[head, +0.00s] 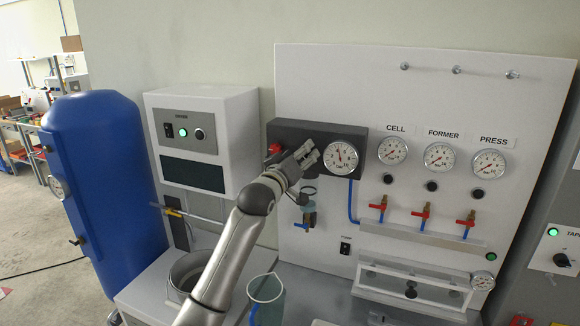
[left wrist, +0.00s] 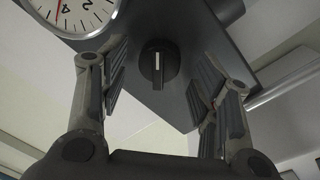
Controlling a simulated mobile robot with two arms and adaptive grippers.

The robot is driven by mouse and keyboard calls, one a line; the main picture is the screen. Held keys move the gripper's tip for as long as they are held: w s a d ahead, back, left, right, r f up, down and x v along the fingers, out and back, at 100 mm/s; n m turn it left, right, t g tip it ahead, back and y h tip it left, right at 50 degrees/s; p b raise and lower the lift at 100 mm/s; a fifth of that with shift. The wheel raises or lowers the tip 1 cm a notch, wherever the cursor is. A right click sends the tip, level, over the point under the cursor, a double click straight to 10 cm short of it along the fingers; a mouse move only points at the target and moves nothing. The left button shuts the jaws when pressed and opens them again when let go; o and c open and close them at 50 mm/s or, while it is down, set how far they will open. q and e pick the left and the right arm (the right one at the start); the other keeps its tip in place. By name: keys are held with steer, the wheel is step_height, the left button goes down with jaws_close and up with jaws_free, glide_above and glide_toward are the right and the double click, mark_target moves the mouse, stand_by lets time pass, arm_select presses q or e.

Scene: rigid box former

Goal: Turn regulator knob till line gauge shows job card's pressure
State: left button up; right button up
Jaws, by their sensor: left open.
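My left gripper (head: 303,160) is in front of the dark grey regulator block (head: 355,137) on the white panel. In the left wrist view my left gripper (left wrist: 160,85) is open, one finger on each side of the black regulator knob (left wrist: 159,62). The fingers look apart from the knob, and its white mark runs roughly up and down there. The knob is hidden behind my gripper in the head view. The round line gauge (head: 340,158) is right of my gripper; it is cut off in the left wrist view (left wrist: 75,10). Its reading is too small to tell. I cannot make out a job card.
Three gauges labelled CELL (head: 393,151), FORMER (head: 439,157) and PRESS (head: 489,164) are to the right, above red-handled valves (head: 421,212). A white dryer cabinet (head: 210,140) and a blue tank (head: 105,175) stand left. A translucent cup (head: 266,292) is below my arm.

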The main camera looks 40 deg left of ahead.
arm_select(q)
steer(key=v, duration=1.1)
steer(key=shift+s, duration=0.1)
stand_by(1.2)
